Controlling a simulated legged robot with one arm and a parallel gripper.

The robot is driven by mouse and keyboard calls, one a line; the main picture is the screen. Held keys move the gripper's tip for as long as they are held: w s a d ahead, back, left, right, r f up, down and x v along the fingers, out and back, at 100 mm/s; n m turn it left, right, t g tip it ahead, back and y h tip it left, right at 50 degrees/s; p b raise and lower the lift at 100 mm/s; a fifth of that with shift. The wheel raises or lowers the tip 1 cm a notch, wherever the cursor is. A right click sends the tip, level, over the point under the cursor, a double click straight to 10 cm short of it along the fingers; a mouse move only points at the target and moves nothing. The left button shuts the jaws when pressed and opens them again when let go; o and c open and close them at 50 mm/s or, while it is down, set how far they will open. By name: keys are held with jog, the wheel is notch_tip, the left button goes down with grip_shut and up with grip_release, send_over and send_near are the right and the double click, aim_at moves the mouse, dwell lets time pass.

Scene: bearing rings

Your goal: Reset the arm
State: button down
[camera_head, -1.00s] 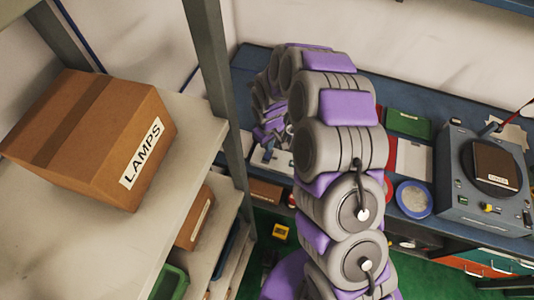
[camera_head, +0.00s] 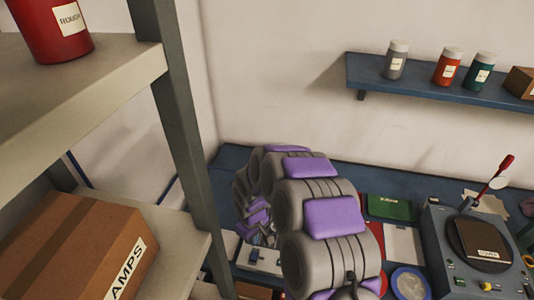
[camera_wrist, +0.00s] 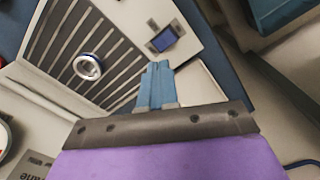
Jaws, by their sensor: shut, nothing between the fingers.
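My gripper (camera_wrist: 157,82) shows in the wrist view as two blue fingers pressed together, shut and empty. Beyond its tips lies a pale device with dark slots (camera_wrist: 95,45), a small blue screen (camera_wrist: 164,39) and a white-and-blue ring (camera_wrist: 88,67) on it. The fingertips appear apart from the ring. In the head view my grey and purple arm is folded in the middle, over the blue workbench (camera_head: 225,160). The gripper end is hard to make out there, behind the arm's links.
A grey machine (camera_head: 455,265) stands on the bench to the right. A wall shelf (camera_head: 440,85) holds several small jars.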

jog(key=s+d+r+m, duration=0.2)
jog(key=s+d+r, duration=0.3)
jog(key=d+r, duration=0.3)
jog(key=s+d+r+m, duration=0.2)
jog(key=s+d+r, duration=0.3)
jog(key=r, duration=0.4)
jog(key=s+d+r+m, duration=0.2)
jog(key=s+d, duration=0.1)
jog(key=s, duration=0.4)
jog(key=s+d+r+m+g+b, duration=0.1)
jog(key=s+d+r+m, duration=0.1)
jog(key=s, duration=0.5)
jog(key=s+d+r+m, duration=0.2)
jog(key=s+d+r, duration=0.1)
jog(key=s+d, duration=0.2)
jog(key=s, duration=0.2)
jog(key=shift+s+d+r+g, duration=0.25)
jog(key=shift+s+r+g, duration=0.1)
jog(key=shift+s+g, duration=0.05)
